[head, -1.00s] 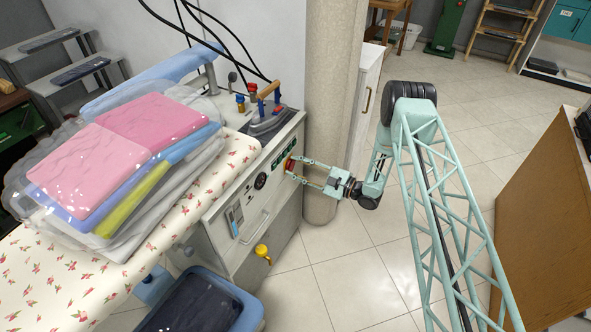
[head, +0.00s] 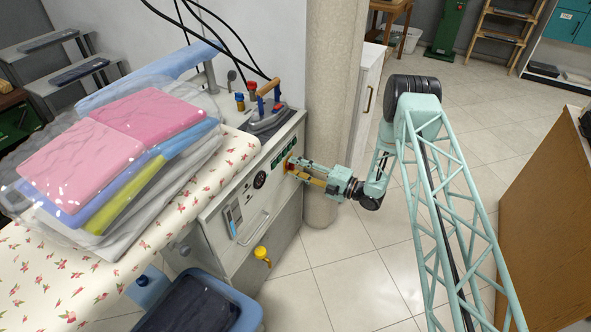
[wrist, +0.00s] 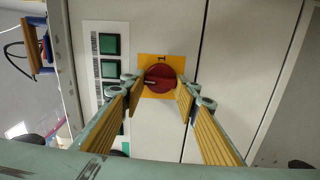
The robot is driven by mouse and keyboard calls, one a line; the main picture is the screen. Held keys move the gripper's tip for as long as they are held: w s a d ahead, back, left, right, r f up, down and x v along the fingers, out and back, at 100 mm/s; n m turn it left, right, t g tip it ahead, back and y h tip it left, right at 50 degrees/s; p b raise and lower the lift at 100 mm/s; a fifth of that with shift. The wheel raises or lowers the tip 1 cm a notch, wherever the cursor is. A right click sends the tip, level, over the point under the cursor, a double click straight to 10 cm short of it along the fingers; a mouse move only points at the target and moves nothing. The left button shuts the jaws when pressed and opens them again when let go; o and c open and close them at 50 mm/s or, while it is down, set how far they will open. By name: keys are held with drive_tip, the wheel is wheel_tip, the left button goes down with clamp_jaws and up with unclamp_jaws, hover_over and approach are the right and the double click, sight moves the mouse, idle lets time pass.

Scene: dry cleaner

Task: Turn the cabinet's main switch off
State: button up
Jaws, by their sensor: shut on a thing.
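The main switch is a red rotary knob (wrist: 160,79) on a yellow plate (wrist: 146,92) on the cabinet front (head: 235,195). In the wrist view a "1" is marked above the knob, and the knob's pale mark points left. My gripper (wrist: 158,82) has one finger on each side of the knob, shut on it. In the head view my gripper (head: 289,167) reaches the panel from the right and its fingertips mostly hide the knob.
Green buttons (wrist: 110,69) sit beside the switch. An iron (head: 268,117) stands on the cabinet top. A floral ironing board (head: 120,262) with bagged, folded clothes (head: 110,150) is at left. A yellow-handled valve (head: 262,252) sticks out low.

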drive_tip(key=shift+n, duration=0.5)
drive_tip(key=o, duration=0.9)
drive_tip(key=shift+d, duration=0.1)
drive_tip(key=shift+v, duration=5.95)
